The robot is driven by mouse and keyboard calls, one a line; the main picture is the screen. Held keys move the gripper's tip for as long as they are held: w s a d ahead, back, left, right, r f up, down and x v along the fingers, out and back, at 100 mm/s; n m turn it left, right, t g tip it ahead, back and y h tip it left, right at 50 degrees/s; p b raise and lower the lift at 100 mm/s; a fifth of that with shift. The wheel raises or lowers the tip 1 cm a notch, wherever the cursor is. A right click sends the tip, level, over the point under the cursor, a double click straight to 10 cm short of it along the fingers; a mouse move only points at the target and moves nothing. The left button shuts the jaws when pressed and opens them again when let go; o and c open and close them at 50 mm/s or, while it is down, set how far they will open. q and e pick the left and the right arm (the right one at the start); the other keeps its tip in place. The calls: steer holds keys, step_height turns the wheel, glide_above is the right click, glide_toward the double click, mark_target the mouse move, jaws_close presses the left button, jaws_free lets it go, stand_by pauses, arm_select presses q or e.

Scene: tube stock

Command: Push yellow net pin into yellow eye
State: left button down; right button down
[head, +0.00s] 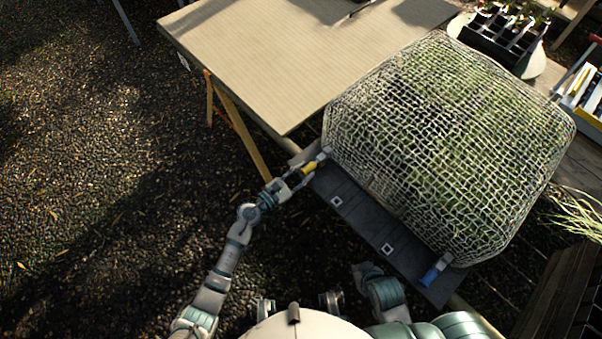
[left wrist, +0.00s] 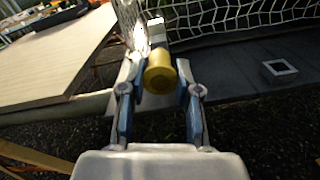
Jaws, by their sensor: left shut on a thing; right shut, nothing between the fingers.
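The yellow net pin (head: 309,168) is at the near left corner of the white net (head: 440,140), by the left end of a dark board (head: 362,222). My left gripper (head: 304,173) is shut on it. In the left wrist view the round yellow end of the pin (left wrist: 159,77) sits between both blue-grey fingers (left wrist: 160,84), with a pale grey part beyond it by the net. I cannot make out a yellow eye; the spot beyond the pin is hidden. Whether the pin's tip touches the board cannot be told. My right gripper is not in view.
Two square pale-rimmed fittings (head: 336,201) (head: 387,249) sit on the board. A blue pin (head: 435,270) is at the net's near right corner. The net covers green plants. A wooden tabletop (head: 290,60) is at the back left. Open gravel lies to the left.

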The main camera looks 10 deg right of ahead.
arm_select(q)
steer(key=shift+w+d, duration=0.3)
steer(key=shift+d, duration=0.05)
steer(key=c, duration=0.7)
jaws_free()
steer(key=shift+c, duration=0.2)
steer(key=shift+o, duration=0.2)
steer(key=o, duration=0.7)
steer(key=shift+s, duration=0.1)
steer(key=shift+v, duration=1.15)
